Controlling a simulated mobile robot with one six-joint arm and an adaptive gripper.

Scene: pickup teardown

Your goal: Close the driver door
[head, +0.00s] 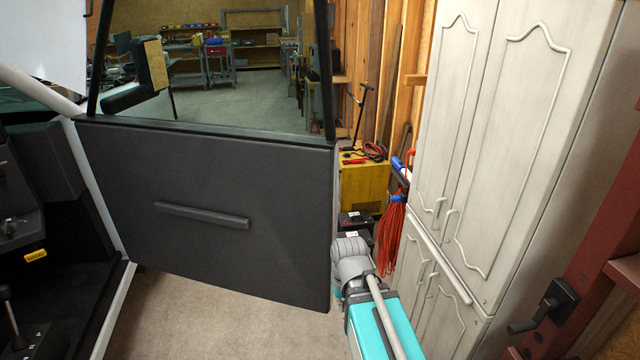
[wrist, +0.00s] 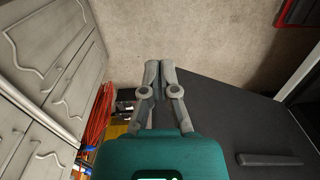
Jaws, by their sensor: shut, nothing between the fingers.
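The driver door (head: 200,255) stands wide open in the head view, with its dark inner panel, pull handle (head: 203,215) and window frame facing me. The door panel (wrist: 225,115) also fills the right of the wrist view, with its handle (wrist: 269,159) at lower right. My gripper (wrist: 155,68) is shut and empty, with its fingertips overlapping the door's free edge in the wrist view. I cannot tell whether they touch it. In the head view my arm is beside the door's lower free corner, and the fingers cannot be made out.
The cab opening is at the left, with a gear lever (head: 9,318). A tall white cabinet (head: 500,130) stands close on the right. A yellow machine (head: 362,187) and orange cable (head: 390,240) are behind the door edge. The carpet-like floor (head: 200,310) below the door is clear.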

